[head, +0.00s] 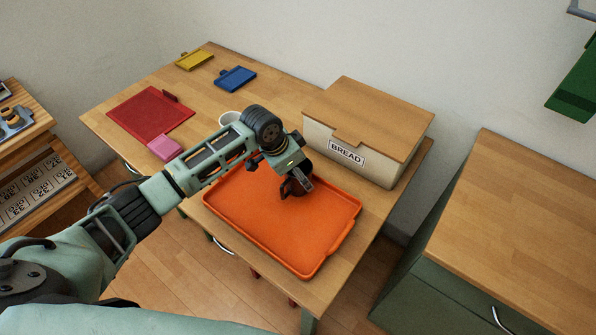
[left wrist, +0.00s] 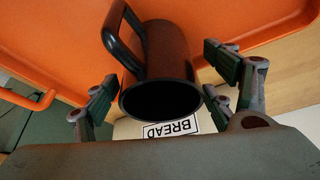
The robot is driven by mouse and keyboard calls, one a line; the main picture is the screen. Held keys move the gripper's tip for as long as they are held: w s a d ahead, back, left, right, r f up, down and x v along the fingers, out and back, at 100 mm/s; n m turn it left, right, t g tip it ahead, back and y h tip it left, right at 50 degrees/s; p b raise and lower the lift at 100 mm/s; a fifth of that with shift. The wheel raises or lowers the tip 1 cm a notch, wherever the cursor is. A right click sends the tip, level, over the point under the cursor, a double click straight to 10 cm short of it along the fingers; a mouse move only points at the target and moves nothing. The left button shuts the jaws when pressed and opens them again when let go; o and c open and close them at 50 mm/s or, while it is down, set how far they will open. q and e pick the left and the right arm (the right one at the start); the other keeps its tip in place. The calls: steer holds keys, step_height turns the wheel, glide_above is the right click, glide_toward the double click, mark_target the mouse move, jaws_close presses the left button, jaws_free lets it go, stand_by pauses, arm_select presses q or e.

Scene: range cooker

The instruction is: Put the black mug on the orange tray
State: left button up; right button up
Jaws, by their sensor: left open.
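The black mug (head: 289,189) is at the upper part of the orange tray (head: 275,235), largely hidden by my gripper in the head view. In the left wrist view the mug (left wrist: 168,50) shows its dark open mouth toward the camera and its handle at upper left. It appears to rest on the tray (left wrist: 235,15). My left gripper (head: 302,182) is over the tray at the mug. In the left wrist view its fingers (left wrist: 160,92) are apart, one on each side of the mug, with the jaws open. My right gripper is not in view.
A bread box (head: 345,150) stands just behind the tray. A white vessel (head: 229,117) is partly hidden behind my left arm. The tray's front is clear.

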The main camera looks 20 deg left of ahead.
arm_select(q)
steer(key=v, duration=1.2)
steer(key=shift+b, duration=0.3)
steer(key=shift+a+r, duration=0.15)
